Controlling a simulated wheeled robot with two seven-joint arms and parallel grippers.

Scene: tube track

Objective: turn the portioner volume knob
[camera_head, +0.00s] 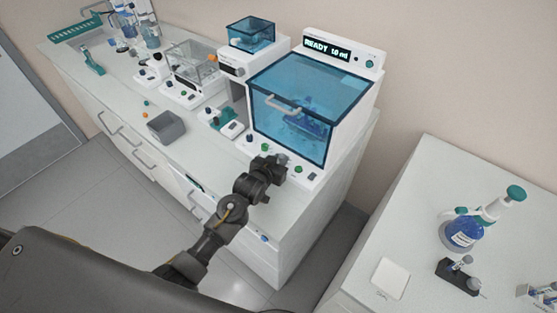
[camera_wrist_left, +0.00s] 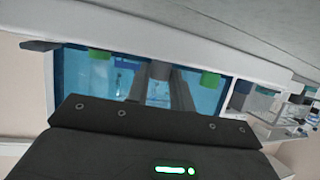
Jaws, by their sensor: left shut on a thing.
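The portioner (camera_head: 343,122) is a white machine with a clear blue cover and a display (camera_head: 327,49) that seems to read "READY 10 ml". Its low front panel carries a row of dark and green controls. My left gripper (camera_head: 273,168) is at the middle of this panel. In the left wrist view its two fingers (camera_wrist_left: 161,88) are shut on a dark knob (camera_wrist_left: 160,69) between them. Green controls sit on either side, one to the left (camera_wrist_left: 100,53) and one to the right (camera_wrist_left: 210,78). The gripper mostly hides the held knob in the head view. My right gripper is out of view.
A smaller machine with a blue box (camera_head: 251,33) stands left of the portioner. A grey bin (camera_head: 166,126) sits near the bench's front edge. Floor lies between the benches.

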